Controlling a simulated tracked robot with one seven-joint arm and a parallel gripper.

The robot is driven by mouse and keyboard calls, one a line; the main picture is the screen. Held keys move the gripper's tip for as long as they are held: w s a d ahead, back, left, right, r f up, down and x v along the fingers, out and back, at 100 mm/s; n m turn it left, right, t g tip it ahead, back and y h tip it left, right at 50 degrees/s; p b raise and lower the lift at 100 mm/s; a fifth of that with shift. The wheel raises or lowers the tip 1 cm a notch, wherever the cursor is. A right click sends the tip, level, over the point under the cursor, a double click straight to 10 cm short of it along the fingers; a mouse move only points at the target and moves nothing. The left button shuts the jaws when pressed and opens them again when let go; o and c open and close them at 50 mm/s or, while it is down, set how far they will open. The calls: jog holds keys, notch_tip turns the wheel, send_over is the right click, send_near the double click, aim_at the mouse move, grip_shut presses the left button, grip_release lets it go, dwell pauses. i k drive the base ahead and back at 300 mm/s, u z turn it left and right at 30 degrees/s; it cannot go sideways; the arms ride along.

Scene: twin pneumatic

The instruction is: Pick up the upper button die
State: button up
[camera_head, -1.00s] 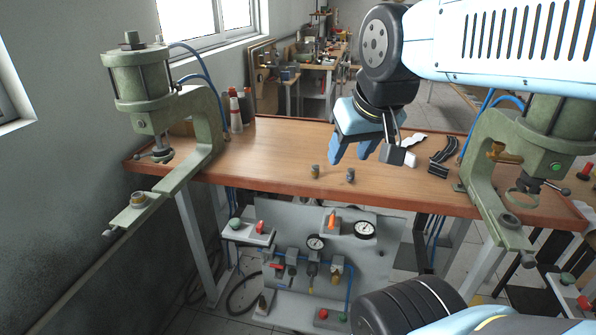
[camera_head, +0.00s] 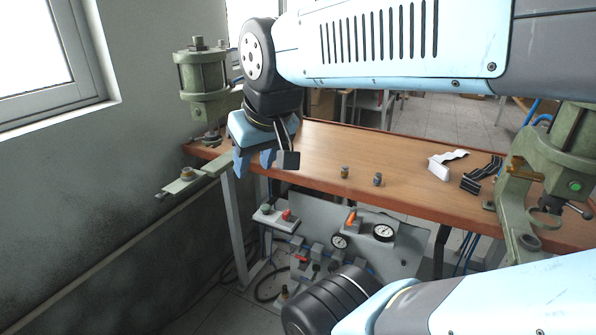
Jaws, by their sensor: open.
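Two small cylindrical pieces stand upright near the front edge of the wooden table. The left piece (camera_head: 344,171) has a brass tint and the right piece (camera_head: 377,179) is greyer. I cannot tell which one is the upper button die. My gripper (camera_head: 254,162) is open with its blue fingers pointing down, empty, to the left of both pieces. It hangs over the table's left part and is apart from both pieces.
Another green press (camera_head: 555,150) stands at the right. A white bracket (camera_head: 440,170) and black strips (camera_head: 478,176) lie on the table (camera_head: 400,192). Gauges and valves are below.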

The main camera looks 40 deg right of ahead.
aim_at(345, 173)
jog(key=z, duration=0.95)
jog(key=i, duration=0.1)
jog(key=u, duration=2.1)
jog(key=k, duration=2.05)
jog(key=z, duration=0.75)
jog(key=i, duration=1)
jog(key=z, duration=0.15)
